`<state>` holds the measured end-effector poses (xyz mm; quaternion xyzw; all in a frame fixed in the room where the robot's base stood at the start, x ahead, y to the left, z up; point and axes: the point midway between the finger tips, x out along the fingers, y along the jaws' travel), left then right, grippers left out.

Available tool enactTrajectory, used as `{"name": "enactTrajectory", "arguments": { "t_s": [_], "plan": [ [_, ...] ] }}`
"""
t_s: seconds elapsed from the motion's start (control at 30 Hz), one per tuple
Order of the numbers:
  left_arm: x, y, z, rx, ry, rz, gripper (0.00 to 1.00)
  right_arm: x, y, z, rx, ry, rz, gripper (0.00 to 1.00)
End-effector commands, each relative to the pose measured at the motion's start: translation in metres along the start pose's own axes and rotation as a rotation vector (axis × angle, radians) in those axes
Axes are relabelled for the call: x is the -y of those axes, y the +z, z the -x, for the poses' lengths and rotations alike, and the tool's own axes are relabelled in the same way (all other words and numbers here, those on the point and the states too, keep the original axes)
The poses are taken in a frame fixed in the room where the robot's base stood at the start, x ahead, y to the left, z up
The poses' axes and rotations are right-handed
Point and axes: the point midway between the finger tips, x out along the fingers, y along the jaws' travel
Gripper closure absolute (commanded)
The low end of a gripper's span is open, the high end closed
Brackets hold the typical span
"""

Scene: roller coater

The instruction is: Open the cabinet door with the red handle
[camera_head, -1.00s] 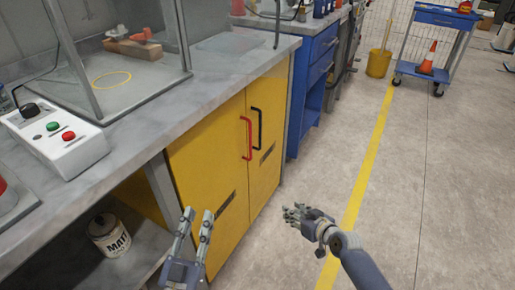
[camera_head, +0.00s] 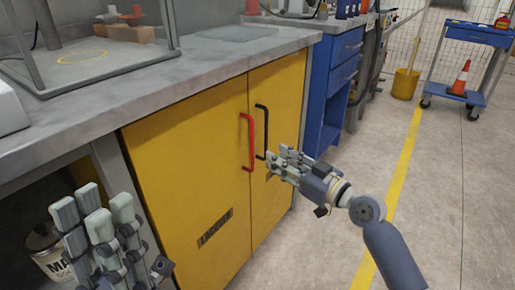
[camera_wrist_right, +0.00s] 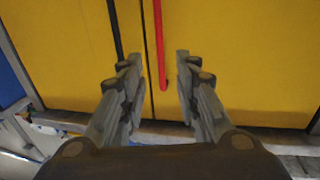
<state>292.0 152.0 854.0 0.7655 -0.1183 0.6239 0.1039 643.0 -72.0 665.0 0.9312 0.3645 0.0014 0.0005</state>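The yellow cabinet has two closed doors under the grey counter. The left door (camera_head: 185,165) carries the red handle (camera_head: 252,142), and the right door (camera_head: 283,100) carries a black handle (camera_head: 265,130). My right gripper (camera_head: 278,163) is just in front of the handles, a little right of and below the red one. In the right wrist view it is open (camera_wrist_right: 157,70), with the red handle (camera_wrist_right: 160,45) ahead between its fingers and the black handle (camera_wrist_right: 115,28) to the left. My left gripper (camera_head: 95,215) is at the lower left, fingers apart and empty, away from the doors.
The grey counter (camera_head: 215,65) overhangs the cabinet. A paint can (camera_head: 45,250) stands on the open shelf at the lower left. A blue cabinet (camera_head: 335,90) stands beyond the yellow one. Floor to the right is clear; a cart (camera_head: 470,100) and yellow bucket (camera_head: 404,84) are farther back.

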Motion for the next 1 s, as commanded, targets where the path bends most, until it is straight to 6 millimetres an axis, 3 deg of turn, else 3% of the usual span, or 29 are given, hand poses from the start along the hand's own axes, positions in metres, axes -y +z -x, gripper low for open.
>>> {"name": "enactTrajectory", "arguments": {
  "t_s": [0.3, 0.5, 0.93, 1.0],
  "plan": [
    [0.0, 0.004, 0.014, 0.003, 0.0, 0.0, 0.72, 0.001, 0.001, -0.061, -0.001, -0.001, -0.003, 0.7],
    [0.0, 0.005, 0.019, 0.002, 0.001, 0.0, 0.72, 0.0, 0.001, -0.085, 0.0, 0.0, -0.002, 0.7],
    [0.0, 0.006, 0.02, 0.003, 0.001, 0.0, 0.72, 0.0, 0.001, -0.093, 0.002, 0.0, 0.0, 0.7],
    [0.0, 0.006, 0.019, 0.003, 0.001, 0.0, 0.72, 0.0, 0.001, -0.093, 0.002, 0.0, -0.001, 0.86]
  ]
}}
